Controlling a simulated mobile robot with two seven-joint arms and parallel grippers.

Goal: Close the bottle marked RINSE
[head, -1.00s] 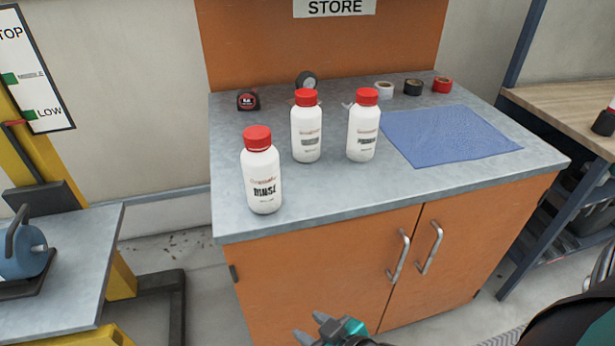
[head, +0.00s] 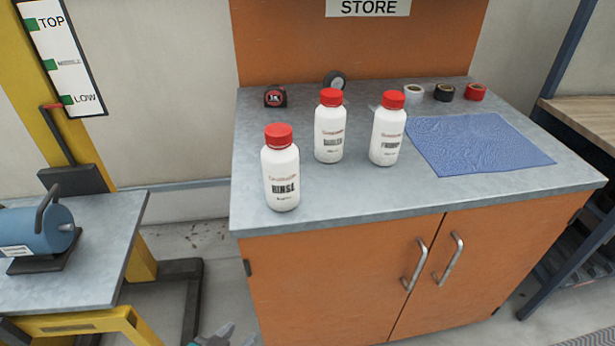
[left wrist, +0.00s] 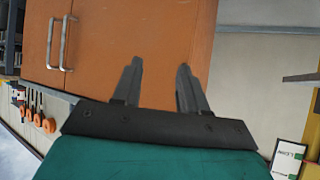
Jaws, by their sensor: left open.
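The front bottle (head: 282,180) is white with a red cap (head: 279,136); its dark label seems to read RINSE. It stands upright near the counter's front left. Two similar white bottles with red caps, a middle one (head: 329,135) and a right one (head: 387,138), stand behind it; their label words are too blurred to read. All three caps sit on the necks; I cannot tell how tight. My left gripper (head: 225,337) is partly in view at the bottom edge, below and in front of the counter. In the left wrist view it (left wrist: 157,68) is open and empty, facing the orange cabinet.
The grey counter (head: 350,195) tops an orange cabinet (head: 330,270) with two handles. A blue cloth (head: 478,142), tape rolls (head: 444,92) and a tape measure (head: 275,96) lie on it. A lift table (head: 105,262) with a blue cylinder (head: 35,230) stands left, across a floor gap.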

